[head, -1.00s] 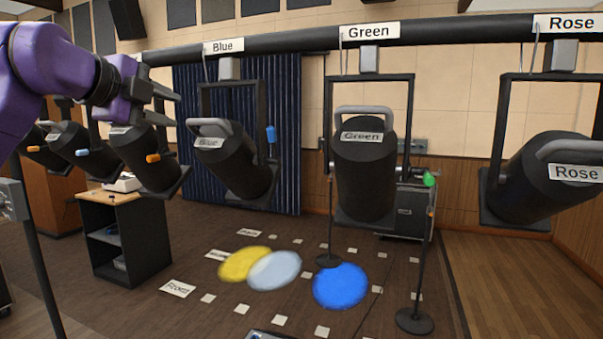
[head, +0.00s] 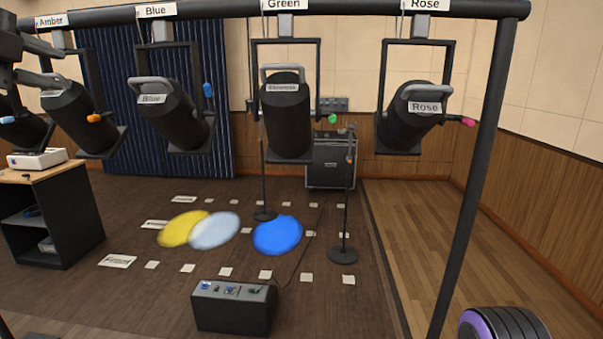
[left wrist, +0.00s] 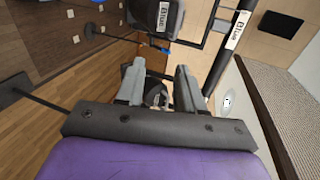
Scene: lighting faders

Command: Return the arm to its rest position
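My left gripper (head: 44,66) is at the far left edge of the head view, in front of the Amber lamp (head: 78,112). In the left wrist view its two grey fingers stand apart with a clear gap (left wrist: 160,88), and nothing is held between them. A dark lamp part shows beyond the gap, seemingly apart from the fingers. Most of my left arm is outside the head view. My right gripper is not in view; a purple and black part of my own body shows at the bottom right.
The Blue lamp (head: 172,118), Green lamp (head: 286,118) and Rose lamp (head: 410,118) hang from a black bar (head: 350,8). A control box (head: 234,308) stands below. Yellow (head: 180,230), pale (head: 215,230) and blue (head: 277,236) light spots lie on the floor. The right side is open floor.

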